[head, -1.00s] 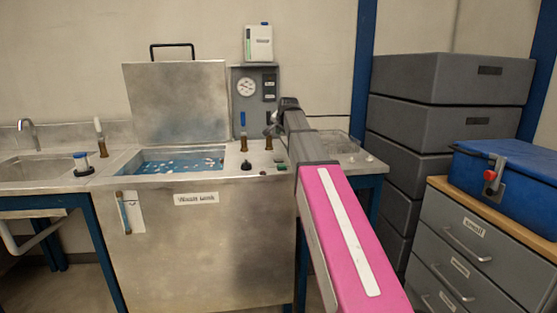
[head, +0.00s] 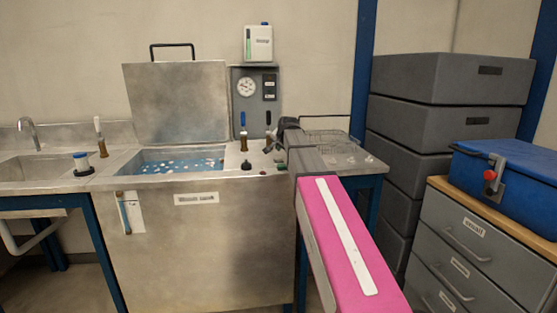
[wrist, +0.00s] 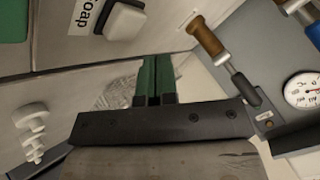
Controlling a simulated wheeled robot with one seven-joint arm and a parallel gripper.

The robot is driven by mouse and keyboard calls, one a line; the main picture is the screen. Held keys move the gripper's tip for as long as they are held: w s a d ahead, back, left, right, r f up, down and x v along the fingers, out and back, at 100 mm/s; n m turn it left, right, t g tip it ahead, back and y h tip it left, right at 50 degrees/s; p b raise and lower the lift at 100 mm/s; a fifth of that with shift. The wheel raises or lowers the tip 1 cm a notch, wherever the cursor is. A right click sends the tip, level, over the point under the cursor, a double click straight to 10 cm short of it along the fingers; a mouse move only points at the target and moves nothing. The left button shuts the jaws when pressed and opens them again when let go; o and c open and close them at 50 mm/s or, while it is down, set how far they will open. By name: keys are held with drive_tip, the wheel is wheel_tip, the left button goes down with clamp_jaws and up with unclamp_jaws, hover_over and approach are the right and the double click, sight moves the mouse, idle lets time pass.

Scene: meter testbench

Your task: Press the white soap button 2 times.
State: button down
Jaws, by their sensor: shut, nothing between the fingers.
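The white soap button (wrist: 122,20) shows at the top of the wrist view, a rounded block on a dark base beside a label reading "soap". My gripper (wrist: 155,62) has green fingers held together, with nothing between them. In the wrist view its tips lie below and to the right of the button, with a gap in the picture; the true distance cannot be told. In the head view my arm reaches over the right end of the bench, and the fingertips cannot be made out there. I cannot pick out the soap button surely in the head view.
A brown-handled lever (wrist: 208,36) and a gauge (wrist: 304,92) are to the right in the wrist view. The head view shows the water basin (head: 180,164), a red button (head: 263,172), a wire basket (head: 330,138) and grey crates (head: 450,78) farther right.

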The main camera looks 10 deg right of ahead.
sight(280, 158)
drive_tip(key=shift+f, duration=0.7)
drive_tip(key=shift+f, duration=0.1)
idle(1.5)
drive_tip(key=shift+f, duration=0.3)
drive_tip(key=shift+f, duration=0.4)
idle(1.0)
drive_tip(key=shift+r, duration=0.8)
drive_tip(key=shift+r, duration=0.15)
drive_tip(key=shift+r, duration=2.35)
